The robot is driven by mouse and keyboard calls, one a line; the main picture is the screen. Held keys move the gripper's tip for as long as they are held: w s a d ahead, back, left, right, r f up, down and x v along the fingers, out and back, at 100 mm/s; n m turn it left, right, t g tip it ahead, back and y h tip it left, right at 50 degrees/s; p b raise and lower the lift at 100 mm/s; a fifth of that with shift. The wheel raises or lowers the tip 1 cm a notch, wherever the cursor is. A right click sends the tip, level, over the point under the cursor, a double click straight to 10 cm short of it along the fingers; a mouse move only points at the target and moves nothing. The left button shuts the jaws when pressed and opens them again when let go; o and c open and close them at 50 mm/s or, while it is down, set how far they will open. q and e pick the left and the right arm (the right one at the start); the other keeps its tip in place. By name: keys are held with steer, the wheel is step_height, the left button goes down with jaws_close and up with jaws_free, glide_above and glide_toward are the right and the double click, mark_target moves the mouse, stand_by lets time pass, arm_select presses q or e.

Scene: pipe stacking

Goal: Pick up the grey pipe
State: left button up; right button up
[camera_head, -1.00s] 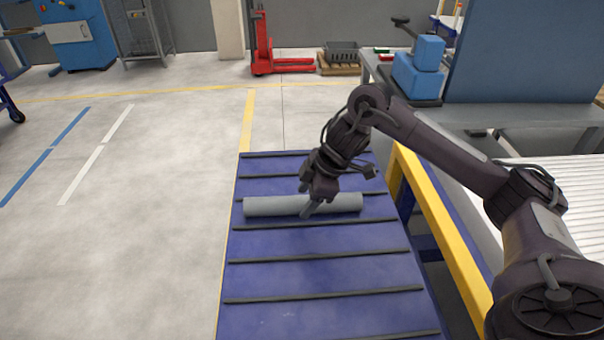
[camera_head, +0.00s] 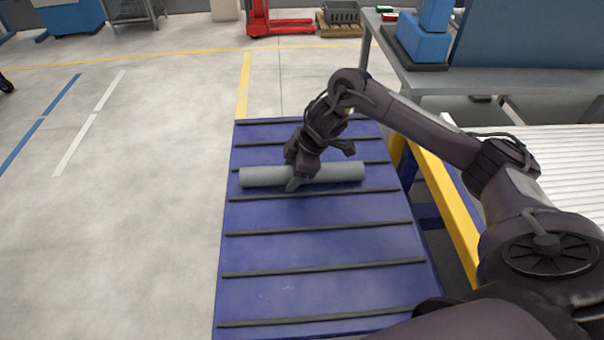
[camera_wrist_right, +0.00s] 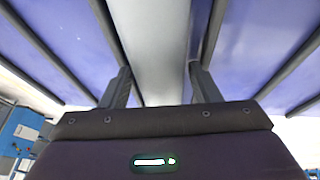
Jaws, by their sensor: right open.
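The grey pipe (camera_head: 338,173) lies crosswise on the blue ribbed surface (camera_head: 318,241), between two dark ribs. My right gripper (camera_head: 293,180) is at the pipe, left of its middle, pointing down. In the right wrist view the pipe (camera_wrist_right: 152,50) runs away between the two open fingers (camera_wrist_right: 160,84), one on each side of it. My left gripper is not in view.
A yellow rail (camera_head: 449,206) runs along the right of the blue surface. A grey workbench (camera_head: 500,82) with blue blocks (camera_head: 424,42) stands at the upper right. A red pallet jack (camera_head: 262,24) is far back. Open floor lies to the left.

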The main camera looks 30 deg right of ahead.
steer(key=shift+c, duration=0.2)
steer(key=c, duration=0.7)
steer(key=shift+c, duration=0.5)
steer(key=shift+r, duration=0.2)
